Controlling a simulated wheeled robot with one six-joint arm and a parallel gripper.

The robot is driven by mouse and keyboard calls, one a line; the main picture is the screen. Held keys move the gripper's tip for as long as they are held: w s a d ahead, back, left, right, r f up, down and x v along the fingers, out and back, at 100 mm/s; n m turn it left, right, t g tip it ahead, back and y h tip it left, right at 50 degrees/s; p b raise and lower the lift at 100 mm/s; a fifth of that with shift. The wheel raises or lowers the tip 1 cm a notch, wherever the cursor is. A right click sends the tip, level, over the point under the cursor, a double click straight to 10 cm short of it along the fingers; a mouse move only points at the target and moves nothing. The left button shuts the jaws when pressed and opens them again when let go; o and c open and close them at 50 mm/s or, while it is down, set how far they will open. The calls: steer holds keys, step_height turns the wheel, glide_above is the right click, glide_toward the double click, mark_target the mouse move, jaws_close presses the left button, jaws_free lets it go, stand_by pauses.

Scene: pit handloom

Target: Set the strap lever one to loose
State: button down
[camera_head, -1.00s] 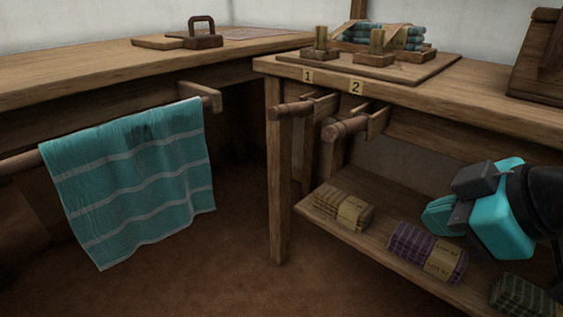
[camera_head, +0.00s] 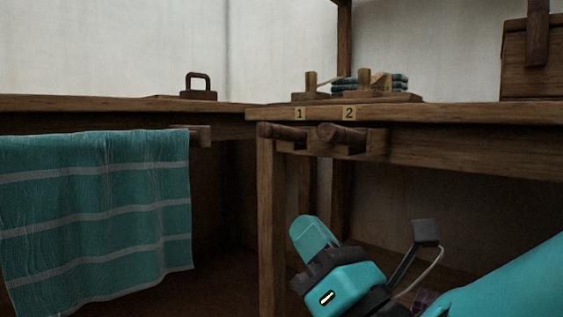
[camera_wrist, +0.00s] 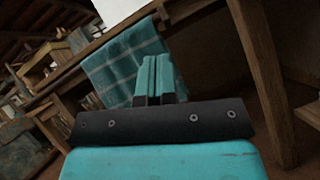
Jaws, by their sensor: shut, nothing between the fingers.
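The number 1 label (camera_head: 299,114) is on the front edge of the right-hand wooden table. Below it a round wooden bar (camera_head: 283,131) sticks out under the edge, and above it a short upright wooden post (camera_head: 311,81) stands on the tabletop. I cannot tell which of these is strap lever one, or its setting. The number 2 label (camera_head: 349,113) has a similar bar (camera_head: 341,134) below. My teal gripper (camera_head: 308,232) is below and in front of the bars, apart from them. In the wrist view its fingers (camera_wrist: 159,78) are together and empty.
A teal striped cloth (camera_head: 97,215) hangs from a rail at left; it also shows in the wrist view (camera_wrist: 122,62). A table leg (camera_head: 271,225) stands left of my gripper. A wooden box (camera_head: 535,60) stands on the tabletop at right.

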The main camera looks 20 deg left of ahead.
mark_target(288, 134)
steer(key=d+r+p+x, duration=0.1)
steer(key=r+p+x, duration=0.1)
steer(key=p+x, duration=0.9)
steer(key=shift+w+a+r, duration=0.25)
steer(key=shift+w+r, duration=0.35)
